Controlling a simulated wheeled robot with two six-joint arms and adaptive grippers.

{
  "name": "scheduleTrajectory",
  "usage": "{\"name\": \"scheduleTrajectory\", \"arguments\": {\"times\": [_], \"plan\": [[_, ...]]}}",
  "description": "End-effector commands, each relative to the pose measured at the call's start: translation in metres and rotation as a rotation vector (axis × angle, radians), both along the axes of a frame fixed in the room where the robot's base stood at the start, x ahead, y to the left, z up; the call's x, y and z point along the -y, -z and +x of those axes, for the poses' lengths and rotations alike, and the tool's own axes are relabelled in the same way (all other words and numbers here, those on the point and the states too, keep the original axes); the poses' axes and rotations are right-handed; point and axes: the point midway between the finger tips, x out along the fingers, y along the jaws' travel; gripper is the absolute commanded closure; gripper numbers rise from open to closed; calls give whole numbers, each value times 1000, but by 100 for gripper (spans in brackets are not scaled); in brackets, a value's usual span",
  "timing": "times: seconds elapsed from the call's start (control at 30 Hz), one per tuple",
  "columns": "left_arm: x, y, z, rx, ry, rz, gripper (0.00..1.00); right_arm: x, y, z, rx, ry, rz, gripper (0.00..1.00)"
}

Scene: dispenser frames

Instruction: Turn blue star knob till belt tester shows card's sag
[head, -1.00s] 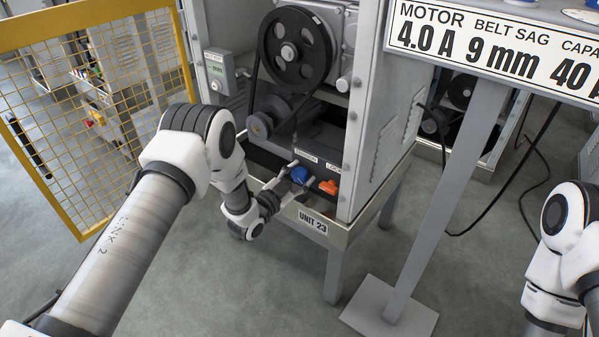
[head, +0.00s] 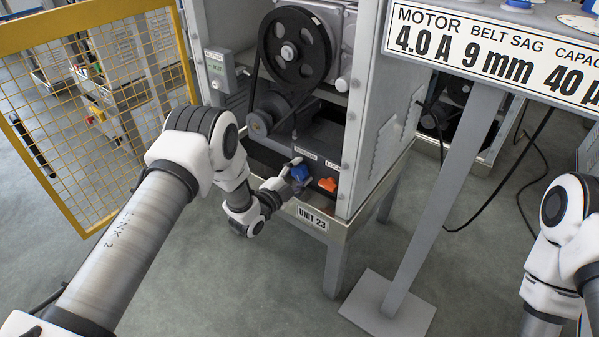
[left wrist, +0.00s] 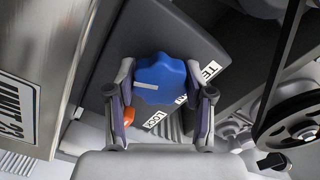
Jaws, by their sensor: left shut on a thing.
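The blue star knob (head: 300,173) is low on the front of the Unit 23 machine, beside the TENSION label. In the left wrist view the knob (left wrist: 160,78) has a pale pointer stripe, slanted a little. My left gripper (left wrist: 160,84) has one finger on each side of the knob, shut on it. In the head view my left gripper (head: 297,172) partly covers the knob. The card (head: 490,55) reads BELT SAG 9 mm.
An orange knob (head: 328,184) sits just right of the blue one, near the LOCK label. A black pulley (head: 295,47) with a belt is above. A yellow mesh guard (head: 90,90) stands left. My right arm shows at the right edge, its gripper out of frame.

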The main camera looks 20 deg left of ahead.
Motion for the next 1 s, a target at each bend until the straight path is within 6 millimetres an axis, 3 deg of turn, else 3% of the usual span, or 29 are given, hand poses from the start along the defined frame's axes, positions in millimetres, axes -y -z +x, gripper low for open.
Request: {"name": "scheduleTrajectory", "arguments": {"times": [0.27, 0.3, 0.33, 0.73, 0.87, 1.0], "plan": [[0, 0, 0, -1, 1, -1, 82, 0, 0, 0, 0, 0, 0, 17], [0, 0, 0, -1, 1, -1, 34, 0, 0, 0, 0, 0, 0, 17], [0, 0, 0, -1, 1, -1, 23, 0, 0, 0, 0, 0, 0, 17], [-2, 1, -5, -2, 0, 0, 22, 0, 0, 0, 0, 0, 0, 17], [-10, 0, -25, -3, -2, -2, 22, 0, 0, 0, 0, 0, 0, 17], [-22, 1, -60, -6, -3, -3, 22, 0, 0, 0, 0, 0, 0, 17]]}}
